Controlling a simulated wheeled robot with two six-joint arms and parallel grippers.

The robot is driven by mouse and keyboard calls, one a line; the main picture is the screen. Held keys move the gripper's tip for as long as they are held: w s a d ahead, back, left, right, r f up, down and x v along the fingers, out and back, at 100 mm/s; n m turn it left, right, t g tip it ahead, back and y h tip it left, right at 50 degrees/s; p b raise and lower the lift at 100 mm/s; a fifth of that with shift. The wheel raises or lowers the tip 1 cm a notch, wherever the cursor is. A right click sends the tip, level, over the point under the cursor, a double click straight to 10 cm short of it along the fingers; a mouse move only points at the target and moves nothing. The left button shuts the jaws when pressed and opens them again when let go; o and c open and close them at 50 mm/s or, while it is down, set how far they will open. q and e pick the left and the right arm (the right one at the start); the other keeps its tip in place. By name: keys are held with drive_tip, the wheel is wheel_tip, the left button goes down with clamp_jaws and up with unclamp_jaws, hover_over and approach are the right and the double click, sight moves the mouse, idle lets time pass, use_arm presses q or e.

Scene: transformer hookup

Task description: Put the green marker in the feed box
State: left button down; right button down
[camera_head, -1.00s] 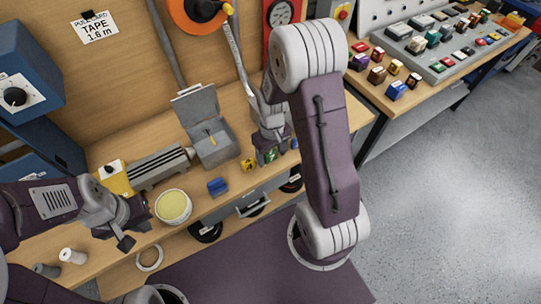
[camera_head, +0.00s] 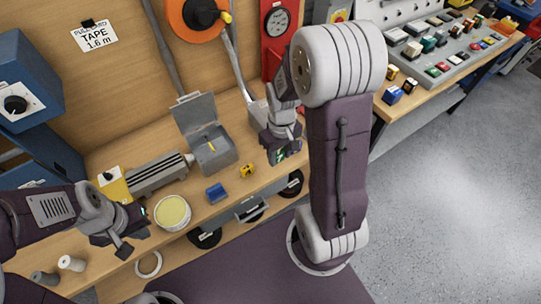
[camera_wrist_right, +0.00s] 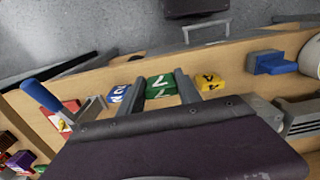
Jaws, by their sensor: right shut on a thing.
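The green marker (camera_wrist_right: 160,86) is a small block with a white symbol, between the fingers of my right gripper (camera_wrist_right: 159,88) in the right wrist view. The gripper is shut on it. In the head view, my right gripper (camera_head: 284,150) is low at the bench's front edge and mostly covers the marker. I cannot tell whether the marker still touches the bench. The feed box, a grey box with its lid raised (camera_head: 214,154), stands to the left with a small yellow item inside. My left gripper (camera_head: 130,233) is open and empty beside a round tin.
A yellow block (camera_wrist_right: 208,82) and a blue block (camera_wrist_right: 119,93) flank the marker closely. A larger blue piece (camera_head: 216,193) and the tin (camera_head: 172,212) stand farther left. A blue-handled lever switch (camera_wrist_right: 60,112) is close to the right gripper.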

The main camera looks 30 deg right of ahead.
drive_tip(key=s+d+r, duration=0.3)
drive_tip(key=s+r, duration=0.2)
drive_tip(key=s, duration=0.2)
drive_tip(key=shift+s+d+p, duration=0.2)
drive_tip(key=shift+d+p, duration=0.1)
drive_tip(key=shift+d, duration=0.1)
